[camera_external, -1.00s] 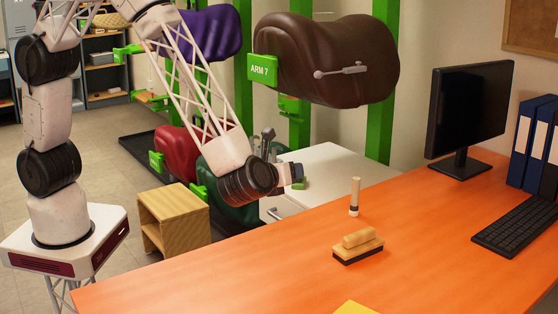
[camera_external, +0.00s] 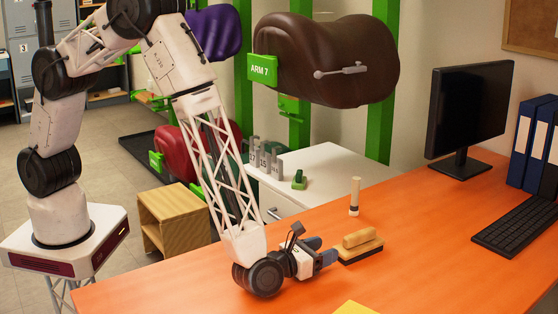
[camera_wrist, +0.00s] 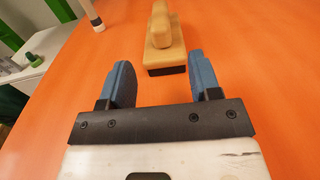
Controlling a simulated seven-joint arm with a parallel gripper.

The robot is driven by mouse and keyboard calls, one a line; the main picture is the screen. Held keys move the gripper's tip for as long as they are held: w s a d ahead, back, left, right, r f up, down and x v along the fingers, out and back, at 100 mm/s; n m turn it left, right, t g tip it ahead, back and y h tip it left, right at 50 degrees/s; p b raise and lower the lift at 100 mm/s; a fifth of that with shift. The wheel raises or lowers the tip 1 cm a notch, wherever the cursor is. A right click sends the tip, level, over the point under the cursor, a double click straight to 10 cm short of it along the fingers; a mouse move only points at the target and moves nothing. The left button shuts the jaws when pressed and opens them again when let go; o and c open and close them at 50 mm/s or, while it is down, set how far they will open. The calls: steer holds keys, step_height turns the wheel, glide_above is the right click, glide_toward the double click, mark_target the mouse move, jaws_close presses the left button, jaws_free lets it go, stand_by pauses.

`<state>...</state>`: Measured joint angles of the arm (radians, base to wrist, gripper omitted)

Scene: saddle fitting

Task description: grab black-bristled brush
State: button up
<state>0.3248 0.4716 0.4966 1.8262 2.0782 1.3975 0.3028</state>
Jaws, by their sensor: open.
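The black-bristled brush (camera_external: 360,247) lies on the orange desk, wooden on top with a raised grip block and dark bristles beneath. In the wrist view the brush (camera_wrist: 166,50) is straight ahead, its near end just beyond the fingertips. My gripper (camera_external: 328,249) is low over the desk at the left of the brush, pointing toward it. Its two blue fingers (camera_wrist: 160,68) are apart with bare desk between them. The external view does not show clearly whether a finger touches the brush. The bristles are mostly hidden under the block.
A pale upright cylinder with a dark base (camera_external: 354,196) stands behind the brush. A monitor (camera_external: 468,115), keyboard (camera_external: 515,229) and blue binders (camera_external: 530,142) are at the right. A yellow item (camera_external: 354,307) lies at the front edge. The desk (camera_external: 430,270) right of the brush is clear.

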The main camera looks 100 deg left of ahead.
mark_target(345, 241)
steer(key=shift+x, duration=1.25)
steer(key=shift+w+a, duration=0.1)
steer(key=shift+x, duration=2.5)
steer(key=shift+c, duration=0.3)
jaws_close()
steer(key=shift+r, duration=0.15)
